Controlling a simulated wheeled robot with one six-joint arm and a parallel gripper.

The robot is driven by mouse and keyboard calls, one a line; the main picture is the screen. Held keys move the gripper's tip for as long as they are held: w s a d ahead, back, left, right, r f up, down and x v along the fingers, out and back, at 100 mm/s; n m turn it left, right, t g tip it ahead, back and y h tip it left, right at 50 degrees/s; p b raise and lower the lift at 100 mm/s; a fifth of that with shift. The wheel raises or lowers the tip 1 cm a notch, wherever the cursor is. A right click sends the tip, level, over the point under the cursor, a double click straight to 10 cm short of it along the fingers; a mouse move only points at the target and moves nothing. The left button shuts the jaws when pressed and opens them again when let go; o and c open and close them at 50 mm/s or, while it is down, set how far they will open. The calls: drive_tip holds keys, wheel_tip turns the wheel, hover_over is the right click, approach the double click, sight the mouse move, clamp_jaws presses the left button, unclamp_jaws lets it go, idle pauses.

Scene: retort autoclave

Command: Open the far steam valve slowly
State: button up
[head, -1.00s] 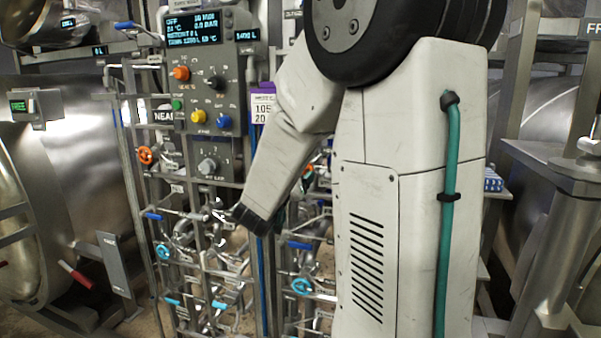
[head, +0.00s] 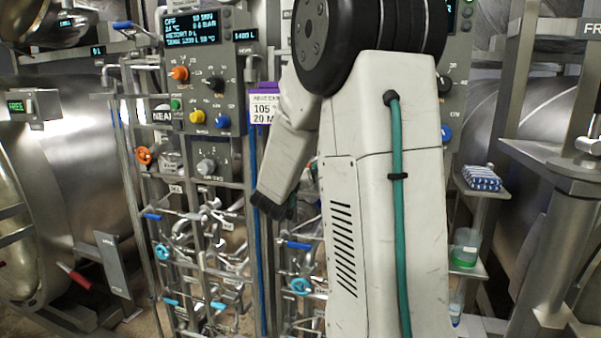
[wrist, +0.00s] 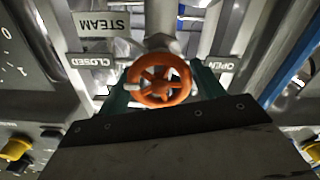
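In the wrist view an orange handwheel (wrist: 159,80) on a grey pipe sits in front of my gripper (wrist: 163,88). Beside it are an upside-down STEAM plate (wrist: 104,24), a CLOSED plate (wrist: 90,62) at left and an OPEN plate (wrist: 222,64) at right. My teal fingers show on both sides of the wheel, spread wider than it; I cannot tell whether they touch it. In the head view my gripper's dark end (head: 272,207) is at the far pipework, and my arm hides the far orange wheel. The near orange wheel (head: 145,155) stands clear at left.
The near control panel (head: 197,80) and a purple-topped 105 sign (head: 263,107) stand left of my arm. Blue-handled valves (head: 299,245) and turquoise wheels (head: 301,286) crowd below.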

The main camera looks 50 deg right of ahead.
drive_tip(key=c, duration=0.5)
drive_tip(key=shift+n, duration=0.4)
drive_tip(key=n, duration=0.3)
drive_tip(key=shift+n, duration=2.5)
drive_tip(key=shift+f, duration=0.1)
drive_tip(key=o, duration=1)
drive_tip(key=shift+a, duration=0.1)
